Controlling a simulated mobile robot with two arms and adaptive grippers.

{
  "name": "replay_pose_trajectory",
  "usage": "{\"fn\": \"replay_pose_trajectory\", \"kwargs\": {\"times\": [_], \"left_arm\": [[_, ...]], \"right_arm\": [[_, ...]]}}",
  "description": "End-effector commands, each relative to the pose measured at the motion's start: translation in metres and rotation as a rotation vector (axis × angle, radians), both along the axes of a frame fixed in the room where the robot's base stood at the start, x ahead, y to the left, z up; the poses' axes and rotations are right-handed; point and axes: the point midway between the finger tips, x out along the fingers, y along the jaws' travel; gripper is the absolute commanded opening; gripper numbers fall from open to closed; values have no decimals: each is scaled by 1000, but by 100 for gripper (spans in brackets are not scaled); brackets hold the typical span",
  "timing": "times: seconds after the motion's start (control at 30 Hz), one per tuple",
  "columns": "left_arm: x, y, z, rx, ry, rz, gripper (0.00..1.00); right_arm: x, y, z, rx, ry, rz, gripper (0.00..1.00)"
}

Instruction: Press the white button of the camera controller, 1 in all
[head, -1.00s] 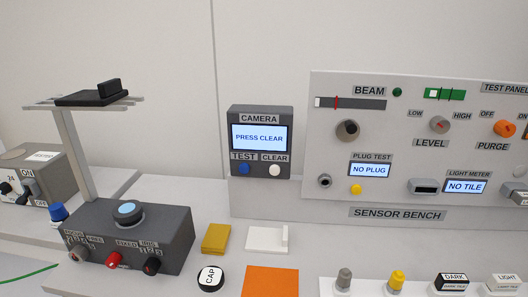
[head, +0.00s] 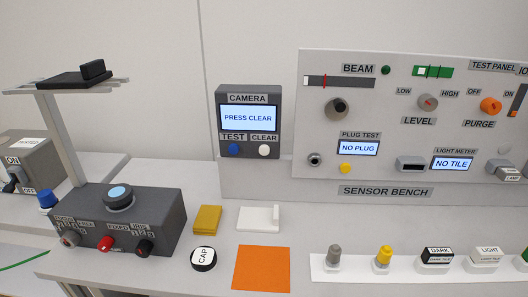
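The camera controller (head: 248,95) is a dark grey box standing upright on the shelf at the back, left of the test panel. Its screen (head: 249,118) reads "PRESS CLEAR". Below the screen are a blue button (head: 233,150) under the label TEST and a white button (head: 264,151) under the label CLEAR. Nothing covers either button. Neither of my grippers shows in the head view.
A dark box with knobs and a stand (head: 125,230) is at the left. The test panel (head: 400,125) fills the right.

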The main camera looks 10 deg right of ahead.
Motion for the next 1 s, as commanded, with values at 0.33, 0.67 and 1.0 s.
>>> {"fn": "replay_pose_trajectory", "kwargs": {"times": [0.33,0.67,1.0], "left_arm": [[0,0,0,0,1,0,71],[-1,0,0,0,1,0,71],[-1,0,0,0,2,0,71]], "right_arm": [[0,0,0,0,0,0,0],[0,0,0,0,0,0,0],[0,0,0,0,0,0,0]]}}
